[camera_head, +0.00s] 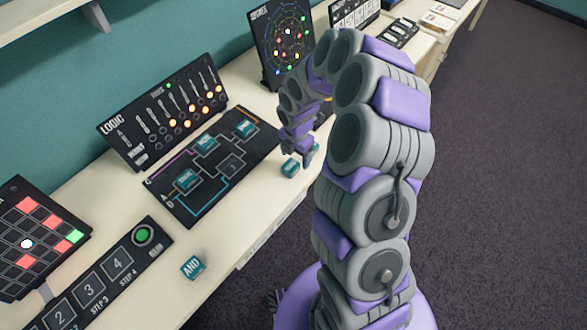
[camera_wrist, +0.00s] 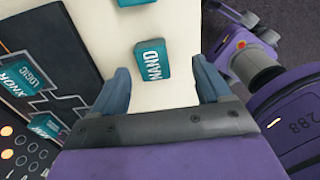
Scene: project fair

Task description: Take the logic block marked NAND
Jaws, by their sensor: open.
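The teal NAND block (camera_wrist: 152,62) lies on the cream tabletop, its white lettering readable in the wrist view. My gripper (camera_wrist: 162,72) is open, with one finger on each side of the block in that picture and no visible contact. In the head view my gripper (camera_head: 303,153) hangs low over the table, right of the circuit board. Two teal blocks show beside it there, one in front (camera_head: 290,167) and one partly hidden by the fingers (camera_head: 312,151). Their lettering is too small to tell which is NAND.
Another teal block (camera_wrist: 138,2) is cut off at the wrist view's top. The dark circuit board (camera_head: 222,165) holds several teal blocks. A LOGIC panel (camera_head: 160,120) stands behind it. An AND block (camera_head: 192,267) lies near the table's front edge.

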